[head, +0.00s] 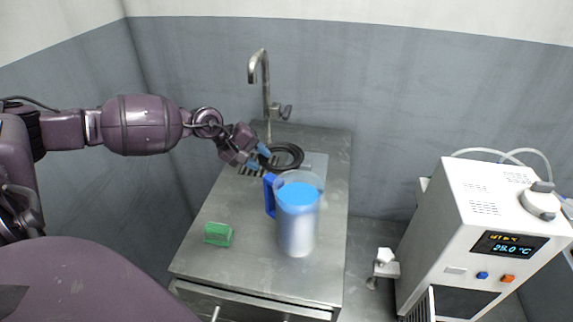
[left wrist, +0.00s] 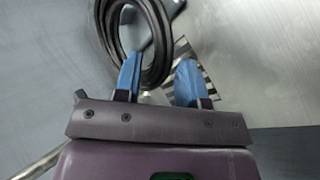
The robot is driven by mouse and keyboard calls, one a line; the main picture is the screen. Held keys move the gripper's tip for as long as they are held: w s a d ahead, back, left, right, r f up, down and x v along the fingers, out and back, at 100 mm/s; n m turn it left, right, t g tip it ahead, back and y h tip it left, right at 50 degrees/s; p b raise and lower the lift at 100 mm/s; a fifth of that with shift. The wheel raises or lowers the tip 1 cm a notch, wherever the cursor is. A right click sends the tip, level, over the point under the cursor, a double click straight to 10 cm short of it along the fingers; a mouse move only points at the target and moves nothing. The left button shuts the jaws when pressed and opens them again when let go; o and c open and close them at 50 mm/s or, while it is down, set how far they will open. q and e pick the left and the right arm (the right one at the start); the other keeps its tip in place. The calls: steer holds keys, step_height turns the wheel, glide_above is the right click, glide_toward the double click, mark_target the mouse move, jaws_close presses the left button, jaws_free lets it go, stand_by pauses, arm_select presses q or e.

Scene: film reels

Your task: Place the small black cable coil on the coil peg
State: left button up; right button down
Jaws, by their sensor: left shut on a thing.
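The black cable coil (head: 294,150) is a dark ring over the back of the steel counter, below the tap. My left gripper (head: 263,156) reaches it from the left and is shut on the near-left side of the ring. In the left wrist view the coil (left wrist: 104,31) passes between the blue fingertips (left wrist: 160,78) of my left gripper. I cannot make out the coil peg for sure. A light grey plate (head: 318,162) lies partly behind the coil, and a grey piece shows through the ring in the left wrist view. My right gripper is not in view.
A clear jug with blue liquid (head: 298,210) and a blue handle stands just in front of the coil. A green sponge (head: 218,234) lies at the front left of the counter (head: 250,272). A tap (head: 265,85) rises behind. A white chiller (head: 455,240) stands right.

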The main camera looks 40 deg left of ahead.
mark_target(285, 164)
arm_select(q)
steer(key=w+d, duration=0.4)
steer(key=shift+w+b, duration=0.3)
steer(key=shift+w, duration=0.05)
steer(key=shift+w+d+r, duration=0.1)
steer(key=shift+w+d, duration=0.2)
steer(key=shift+d, duration=0.05)
step_height(285, 164, down, 4)
steer(key=shift+r, duration=0.15)
steer(key=o, duration=0.8)
steer(key=shift+o, duration=0.2)
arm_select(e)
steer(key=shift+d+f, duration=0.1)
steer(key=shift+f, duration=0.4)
arm_select(q)
steer(key=shift+s+a+r, duration=0.25)
steer(key=shift+r, duration=0.2)
steer(key=p+v, duration=0.1)
steer(key=v, duration=1)
steer(key=shift+p, duration=0.4)
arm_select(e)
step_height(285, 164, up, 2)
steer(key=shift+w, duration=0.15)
